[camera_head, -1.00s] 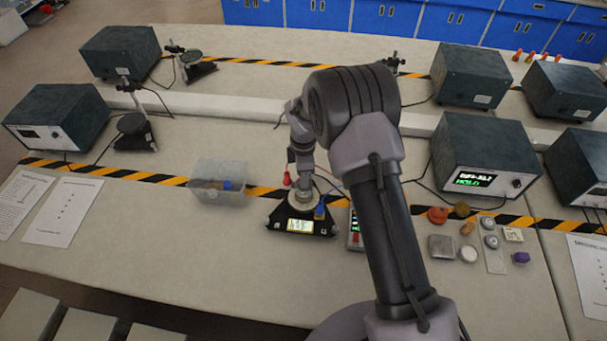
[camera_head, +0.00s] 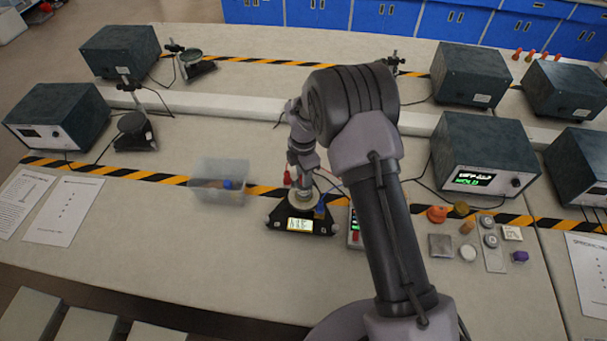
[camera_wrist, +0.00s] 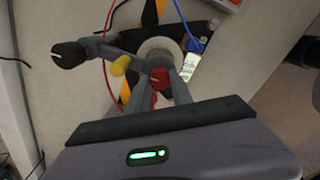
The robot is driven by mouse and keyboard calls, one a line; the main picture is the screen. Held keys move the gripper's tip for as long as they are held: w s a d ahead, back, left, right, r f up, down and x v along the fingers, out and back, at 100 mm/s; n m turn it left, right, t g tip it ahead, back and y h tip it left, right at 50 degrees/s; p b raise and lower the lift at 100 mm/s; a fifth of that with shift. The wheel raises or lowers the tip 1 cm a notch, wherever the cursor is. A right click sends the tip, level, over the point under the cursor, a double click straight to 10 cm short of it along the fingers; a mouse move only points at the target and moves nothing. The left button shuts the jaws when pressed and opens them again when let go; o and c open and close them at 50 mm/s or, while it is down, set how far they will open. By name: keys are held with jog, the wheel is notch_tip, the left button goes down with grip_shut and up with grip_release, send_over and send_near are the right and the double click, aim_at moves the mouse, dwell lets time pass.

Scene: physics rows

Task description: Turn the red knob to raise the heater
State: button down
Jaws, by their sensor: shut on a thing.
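The red knob (camera_wrist: 158,77) shows in the wrist view between the two grey fingers of my gripper (camera_wrist: 162,80), which is shut on it. Its far side is hidden. In the head view my gripper (camera_head: 303,190) points down over a small device (camera_head: 300,227) with a black base, a pale round top and a lit display. The pale round part (camera_wrist: 158,47) lies just beyond the knob in the wrist view. Which part is the heater I cannot tell for sure. A yellow knob (camera_wrist: 120,65) and a black knob (camera_wrist: 68,55) are left of my fingers.
A clear plastic bin (camera_head: 219,184) stands left of the device. A handheld meter (camera_head: 354,230) lies to its right, partly behind my arm. Red and blue cables run close to my gripper.

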jog(key=c, duration=1.1)
grip_release()
jog(key=shift+r, duration=0.1)
notch_tip(320, 180, up, 17)
jog(key=shift+r+p, duration=0.2)
jog(key=shift+p, duration=0.8)
